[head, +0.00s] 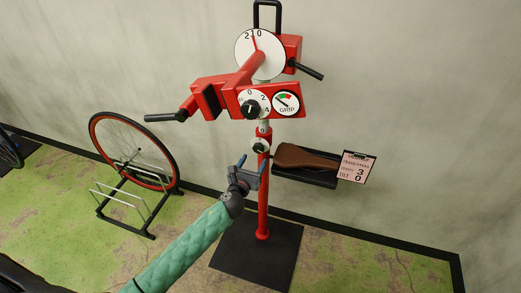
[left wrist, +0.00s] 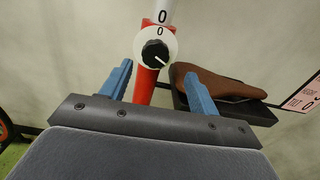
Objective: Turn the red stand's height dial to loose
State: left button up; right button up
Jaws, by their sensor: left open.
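The red stand (head: 263,205) rises from a dark mat and carries a clamp head at its top. Its height dial (head: 260,147) is a small white disc with a black knob, low on the post below the clamp. The dial also shows in the left wrist view (left wrist: 155,50), with a 0 above the knob and a white pointer mark on the knob. My left gripper (head: 252,164) is open and empty, just below and in front of the dial. In the left wrist view its blue fingers (left wrist: 158,72) stand apart on either side of the post, short of the knob. My right gripper is out of view.
A brown saddle (head: 305,157) lies on a dark tray right of the post, beside a pink card (head: 357,168). The clamp head has a grip gauge (head: 286,103), another dial (head: 252,106) and protruding handles. A wheel (head: 132,150) stands in a rack at left.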

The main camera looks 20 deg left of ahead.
aim_at(257, 151)
pick_arm(q)
jog(key=shift+w+a, duration=0.25)
jog(key=shift+w, duration=0.35)
jog(key=w+p, duration=0.1)
jog(key=w, duration=0.3)
jog(key=shift+w+d+p, duration=0.1)
jog(key=shift+w+p, duration=0.25)
jog(key=shift+w+f, duration=0.1)
jog(key=shift+w, duration=0.85)
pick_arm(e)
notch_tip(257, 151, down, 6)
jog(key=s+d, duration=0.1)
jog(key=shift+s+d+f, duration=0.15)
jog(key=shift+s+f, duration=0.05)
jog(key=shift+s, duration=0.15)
pick_arm(q)
jog(key=c, duration=1)
jog(key=shift+o, duration=0.2)
